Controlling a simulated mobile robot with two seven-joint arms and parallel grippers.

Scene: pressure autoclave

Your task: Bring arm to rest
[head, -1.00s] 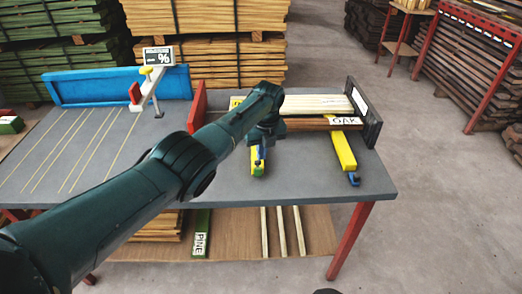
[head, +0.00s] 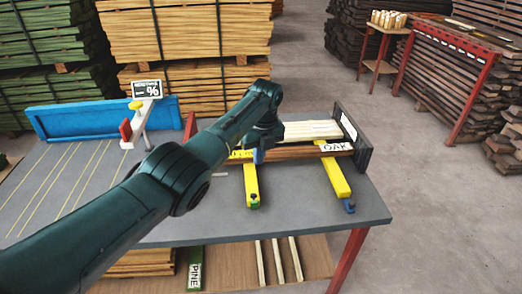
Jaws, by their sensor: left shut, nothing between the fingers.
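My left arm reaches in from the lower left across the grey workbench (head: 110,215). Its wrist bends down over the boards, and my left gripper (head: 258,153) hangs by the near edge of the brown board. The gripper is small here and partly hidden by the wrist; it looks shut and empty. Below it a yellow bar clamp (head: 251,185) lies toward the front edge, its near end clear of the gripper. A second yellow bar clamp (head: 335,177) lies to the right. My right gripper is out of view.
Pale boards (head: 312,130) and a board labelled OAK (head: 335,147) lie against a dark end plate (head: 352,135). A blue fence (head: 75,120) and a moisture meter on a stand (head: 146,90) are at the back left. The bench's front right is clear.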

